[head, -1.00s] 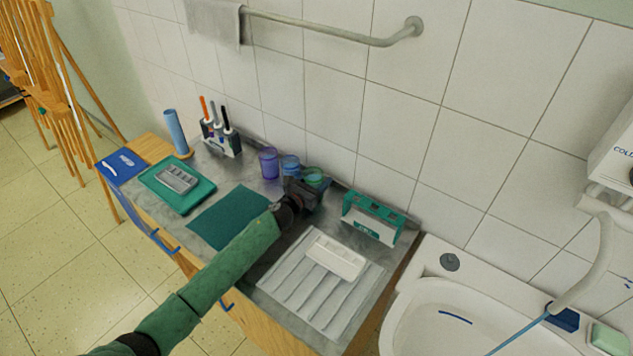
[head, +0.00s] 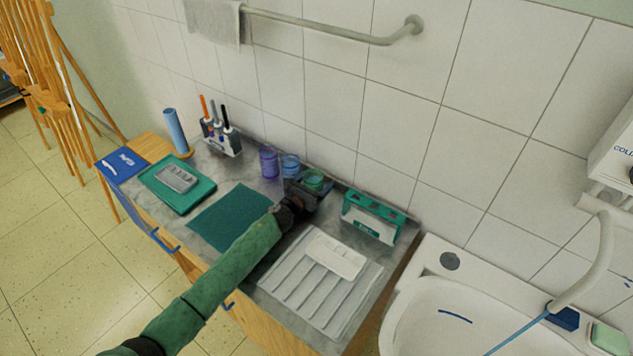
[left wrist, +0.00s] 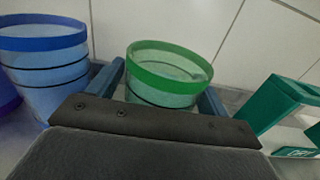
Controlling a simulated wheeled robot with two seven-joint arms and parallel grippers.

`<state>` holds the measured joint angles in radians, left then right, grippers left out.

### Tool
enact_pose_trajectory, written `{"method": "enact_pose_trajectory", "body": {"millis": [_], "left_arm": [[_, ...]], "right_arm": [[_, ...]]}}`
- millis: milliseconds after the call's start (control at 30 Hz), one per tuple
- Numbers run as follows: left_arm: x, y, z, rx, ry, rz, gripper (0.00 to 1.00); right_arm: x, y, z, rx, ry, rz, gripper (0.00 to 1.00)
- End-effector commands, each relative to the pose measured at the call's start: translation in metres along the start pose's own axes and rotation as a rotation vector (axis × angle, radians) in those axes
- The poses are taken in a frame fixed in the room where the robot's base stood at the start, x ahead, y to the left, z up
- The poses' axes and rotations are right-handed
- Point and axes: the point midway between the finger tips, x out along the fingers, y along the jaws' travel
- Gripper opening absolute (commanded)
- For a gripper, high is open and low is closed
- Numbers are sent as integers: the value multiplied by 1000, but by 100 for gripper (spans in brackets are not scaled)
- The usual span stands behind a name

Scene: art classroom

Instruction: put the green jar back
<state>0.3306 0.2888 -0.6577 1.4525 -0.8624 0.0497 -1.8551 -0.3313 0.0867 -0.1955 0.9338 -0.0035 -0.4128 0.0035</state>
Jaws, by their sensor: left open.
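The green jar (head: 313,180) is a clear cup with a green rim, upright on the grey counter near the tiled wall. In the left wrist view the green jar (left wrist: 168,75) stands between the two fingers of my open left gripper (left wrist: 165,88). A gap to the fingers is hard to judge. My left gripper (head: 308,188) in the head view reaches over the counter and hides the jar's lower part. The green holder (head: 373,217) with openings in its top stands to the right; it also shows in the left wrist view (left wrist: 285,103). My right gripper is not in view.
A blue jar (head: 290,166) and a purple jar (head: 268,162) stand just left of the green jar. A white ribbed tray (head: 310,308) with a white block (head: 336,256) lies in front. A sink (head: 440,300) is at the right.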

Motion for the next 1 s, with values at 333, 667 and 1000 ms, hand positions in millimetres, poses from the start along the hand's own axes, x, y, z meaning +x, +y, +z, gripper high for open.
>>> {"method": "enact_pose_trajectory", "body": {"millis": [333,667,1000], "left_arm": [[-20,1,-1,2,1,0,78],[-74,1,-2,2,0,0,78],[-115,1,0,2,0,1,78]], "right_arm": [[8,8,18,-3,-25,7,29],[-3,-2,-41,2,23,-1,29],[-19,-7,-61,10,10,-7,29]]}}
